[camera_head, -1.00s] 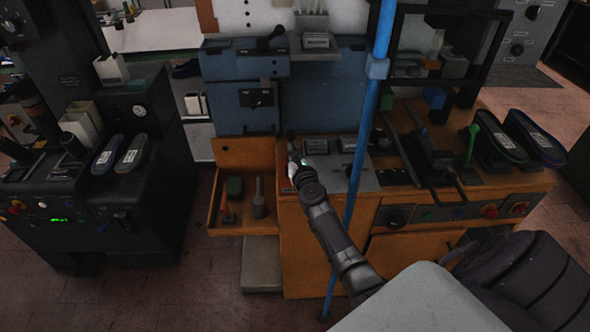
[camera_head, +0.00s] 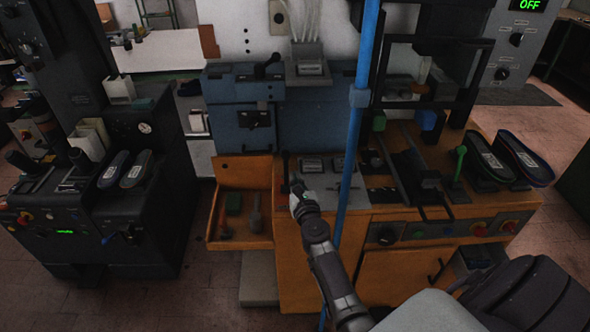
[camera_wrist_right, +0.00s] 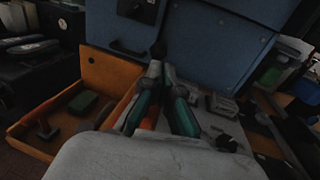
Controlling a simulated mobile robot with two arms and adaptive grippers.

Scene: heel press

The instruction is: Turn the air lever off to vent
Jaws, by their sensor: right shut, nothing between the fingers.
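A black lever (camera_head: 268,65) stands on top of the blue machine (camera_head: 231,131), and a black handle (camera_head: 255,118) sits on its front plate. I cannot tell which is the air lever. My right gripper (camera_head: 296,187) is over the orange bench, in front of the blue machine and right of the open drawer. In the right wrist view its teal fingers (camera_wrist_right: 158,80) are shut and empty. A small dark knob (camera_wrist_right: 157,49) shows just beyond the fingertips; contact is unclear. My left gripper is out of view.
The open orange drawer (camera_head: 214,226) holds tools. A blue upright pole (camera_head: 351,165) stands just right of my right gripper. Shoe soles (camera_head: 492,162) sit at the bench's right. A grey cabinet at upper right has a green OFF display (camera_head: 529,5).

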